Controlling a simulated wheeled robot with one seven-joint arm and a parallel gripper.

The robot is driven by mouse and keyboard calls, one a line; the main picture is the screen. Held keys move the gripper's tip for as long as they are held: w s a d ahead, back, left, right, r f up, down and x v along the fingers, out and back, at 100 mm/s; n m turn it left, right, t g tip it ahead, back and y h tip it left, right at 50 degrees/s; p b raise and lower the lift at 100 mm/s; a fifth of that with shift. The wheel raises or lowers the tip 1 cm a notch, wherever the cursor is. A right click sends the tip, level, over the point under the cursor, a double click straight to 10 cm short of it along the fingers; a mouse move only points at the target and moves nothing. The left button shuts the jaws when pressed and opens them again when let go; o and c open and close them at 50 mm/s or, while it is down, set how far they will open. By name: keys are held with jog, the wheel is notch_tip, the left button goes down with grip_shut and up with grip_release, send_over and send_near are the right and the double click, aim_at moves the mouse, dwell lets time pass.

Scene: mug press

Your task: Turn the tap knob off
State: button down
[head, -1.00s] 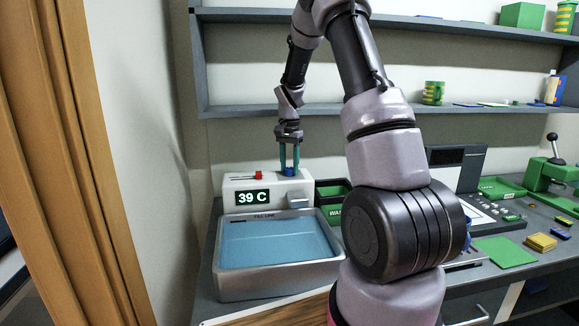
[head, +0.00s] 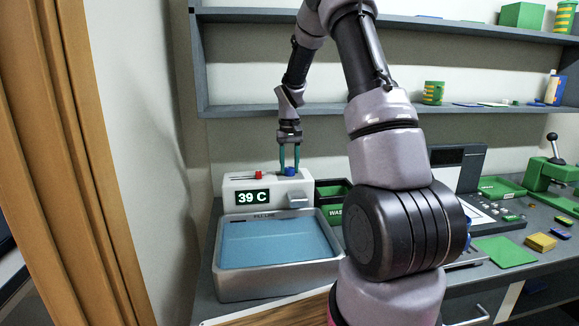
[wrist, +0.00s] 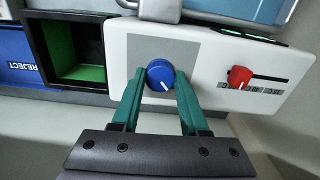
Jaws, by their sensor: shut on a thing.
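The blue tap knob (wrist: 160,74) with a white pointer line sits on the white panel of the tap unit. It also shows in the head view (head: 290,171) on top of the unit. My gripper (wrist: 158,84) has its two teal fingers on either side of the knob, shut on it. In the head view my gripper (head: 289,167) points down at the knob from above. The grey basin (head: 278,281) in front holds blue water (head: 275,243) close to the fill line. The spout (head: 298,199) is above the basin's back edge. The display (head: 252,197) reads 39 C.
A red slider (wrist: 240,76) is beside the knob on the same panel. A dark bin with a green inside (wrist: 76,45) and a blue reject bin (wrist: 18,58) stand close by. A shelf (head: 300,110) runs along the wall behind my arm.

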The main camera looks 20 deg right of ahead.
aim_at(290, 168)
jog(key=shift+n, duration=0.8)
jog(key=shift+c, duration=2.1)
grip_release()
jog(key=shift+r, duration=0.1)
notch_tip(290, 168, up, 11)
jog(key=shift+f, duration=0.2)
